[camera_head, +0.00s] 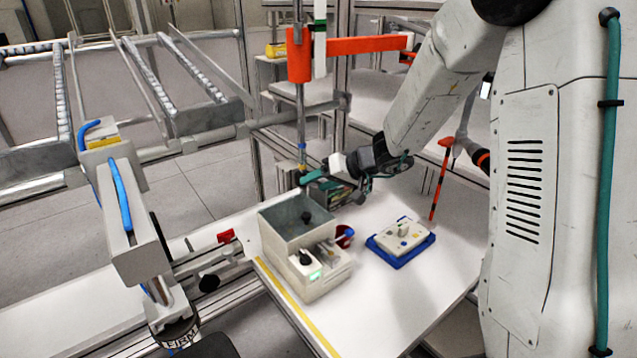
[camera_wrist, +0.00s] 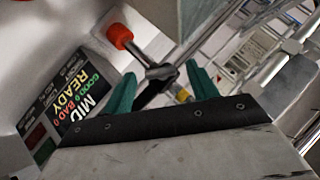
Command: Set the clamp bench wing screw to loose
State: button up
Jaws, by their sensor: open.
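My gripper (camera_head: 308,177) is at the foot of an upright metal post in the head view, above the back of the white table. In the wrist view its two green fingers (camera_wrist: 163,86) are apart. A metal cross-shaped screw or handle (camera_wrist: 158,72) with a red knob at one end shows just beyond and between the fingertips; it looks like the wing screw. I cannot tell whether the fingers touch it. A dark display (camera_wrist: 80,100) reading "READY" and "MID" is left of the fingers. In the head view the screw is too small to make out.
An orange arm (camera_head: 355,45) extends from the post. The table's front right is clear.

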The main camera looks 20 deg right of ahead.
jog(key=shift+w+a+f, duration=0.1)
jog(key=shift+w, duration=0.05)
jog(key=c, duration=1)
jog(key=y, duration=0.1)
jog(key=m+y, duration=0.2)
jog(key=shift+d+f+y, duration=0.25)
jog(key=shift+f+y, duration=0.05)
jog(key=m+y, duration=0.4)
jog(key=shift+f+t, duration=0.35)
jog(key=shift+t, duration=0.05)
